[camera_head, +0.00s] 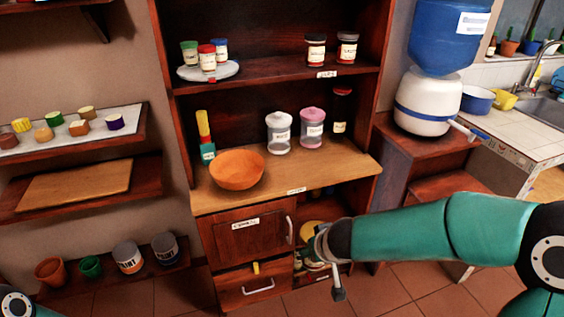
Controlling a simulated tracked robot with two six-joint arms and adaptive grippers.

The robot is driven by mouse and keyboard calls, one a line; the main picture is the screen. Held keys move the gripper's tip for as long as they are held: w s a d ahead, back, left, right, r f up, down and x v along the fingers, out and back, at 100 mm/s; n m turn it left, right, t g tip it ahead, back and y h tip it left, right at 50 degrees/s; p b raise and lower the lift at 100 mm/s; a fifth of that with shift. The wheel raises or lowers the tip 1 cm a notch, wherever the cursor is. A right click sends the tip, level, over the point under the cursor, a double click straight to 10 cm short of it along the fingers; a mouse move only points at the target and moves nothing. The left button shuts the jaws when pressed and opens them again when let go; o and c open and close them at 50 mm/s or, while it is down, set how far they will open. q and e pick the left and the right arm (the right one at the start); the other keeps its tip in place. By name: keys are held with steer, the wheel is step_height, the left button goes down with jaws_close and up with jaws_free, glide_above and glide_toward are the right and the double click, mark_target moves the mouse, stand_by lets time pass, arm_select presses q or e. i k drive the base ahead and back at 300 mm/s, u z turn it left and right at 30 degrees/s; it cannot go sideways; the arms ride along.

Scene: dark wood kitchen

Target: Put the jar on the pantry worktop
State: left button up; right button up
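The pantry worktop (330,170) is a light wooden surface in the middle of the cabinet. A glass jar with a white lid (279,134) and a glass jar with a pink lid (312,130) stand upright side by side at its back. A dark jar or bottle (341,112) with a red lid stands to their right. I cannot tell which jar the task means. My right gripper (337,280) is below the worktop, in front of the open lower compartment; its fingers are not clear, and no held object shows. Only a bit of my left arm shows at bottom left; its gripper is out of view.
An orange bowl (237,169) and a stacked yellow-and-teal item (206,138) occupy the worktop's left. Small jars and a plate (190,73) are on the shelf above. A drawer (250,287) and the door (248,240) are below. A water dispenser (425,101) stands right.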

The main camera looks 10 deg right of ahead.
mark_target(302, 174)
steer(key=i, duration=0.85)
